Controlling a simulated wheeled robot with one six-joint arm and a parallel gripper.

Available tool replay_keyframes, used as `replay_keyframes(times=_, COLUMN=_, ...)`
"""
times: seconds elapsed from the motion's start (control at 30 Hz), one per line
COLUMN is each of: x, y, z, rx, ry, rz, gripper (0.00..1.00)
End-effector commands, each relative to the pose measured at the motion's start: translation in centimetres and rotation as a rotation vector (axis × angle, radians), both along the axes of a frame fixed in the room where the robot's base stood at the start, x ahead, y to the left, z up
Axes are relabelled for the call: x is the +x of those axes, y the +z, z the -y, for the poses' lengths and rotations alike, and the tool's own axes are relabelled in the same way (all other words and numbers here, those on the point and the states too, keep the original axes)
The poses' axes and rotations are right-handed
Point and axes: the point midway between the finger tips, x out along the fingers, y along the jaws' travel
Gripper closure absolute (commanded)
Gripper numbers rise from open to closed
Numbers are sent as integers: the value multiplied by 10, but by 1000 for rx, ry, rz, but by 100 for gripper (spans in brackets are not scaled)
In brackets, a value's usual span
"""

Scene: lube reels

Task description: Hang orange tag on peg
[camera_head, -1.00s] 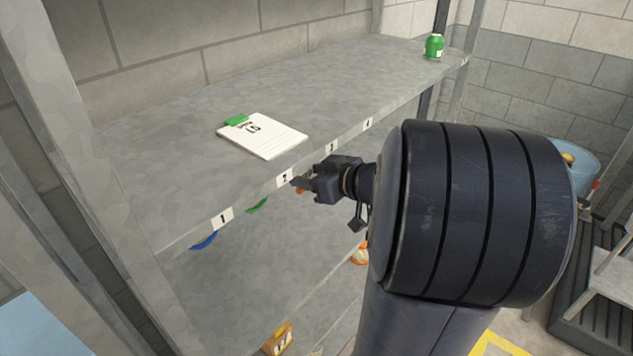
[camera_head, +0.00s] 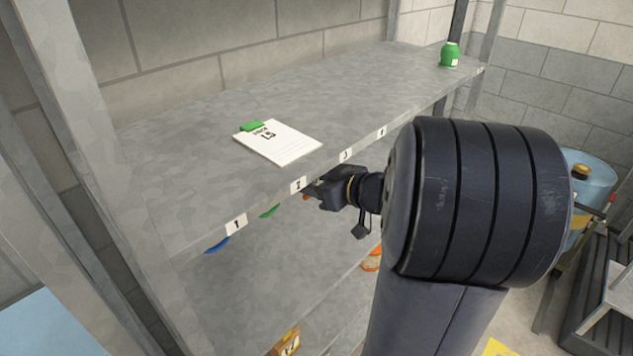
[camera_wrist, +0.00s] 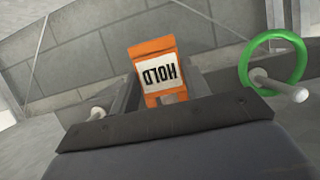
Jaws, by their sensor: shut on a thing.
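My gripper (camera_head: 314,190) is at the shelf's front edge, just right of the 2 label. In the wrist view my gripper (camera_wrist: 160,88) is shut on an orange tag (camera_wrist: 153,48) with a white panel reading HOLD, upside down in the picture. Only a sliver of orange shows in the head view. A pale peg (camera_wrist: 297,94) at right in the wrist view carries a green ring (camera_wrist: 246,62). Another pale peg (camera_wrist: 97,113) shows at left, partly hidden by my gripper, with nothing visible on it. The tag is apart from both visible pegs.
The grey shelf (camera_head: 190,150) bears a clipboard (camera_head: 285,142) and a green jar (camera_head: 450,56). Labels 1 to 4 run along its edge. A blue ring (camera_head: 217,245) hangs below label 1. A lower shelf holds a box (camera_head: 287,342) and an orange item (camera_head: 371,260).

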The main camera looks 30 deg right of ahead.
Motion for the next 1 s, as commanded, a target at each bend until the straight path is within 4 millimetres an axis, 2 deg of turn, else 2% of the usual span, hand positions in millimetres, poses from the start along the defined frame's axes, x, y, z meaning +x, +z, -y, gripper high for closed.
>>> replay_keyframes(times=0.17, x=0, y=0, z=0, rx=0, ry=0, rz=0, gripper=77)
replay_keyframes(times=0.2, x=0, y=0, z=0, rx=0, ry=0, rz=0, gripper=52)
replay_keyframes(times=0.47, x=0, y=0, z=0, rx=0, ry=0, rz=0, gripper=31)
replay_keyframes(times=0.77, x=-2, y=1, z=1, rx=0, ry=-1, rz=0, gripper=30)
replay_keyframes(times=0.87, x=-9, y=5, z=4, rx=-2, ry=-2, rz=2, gripper=30)
replay_keyframes(times=1.0, x=-30, y=13, z=12, rx=-2, ry=-5, rz=2, gripper=30)
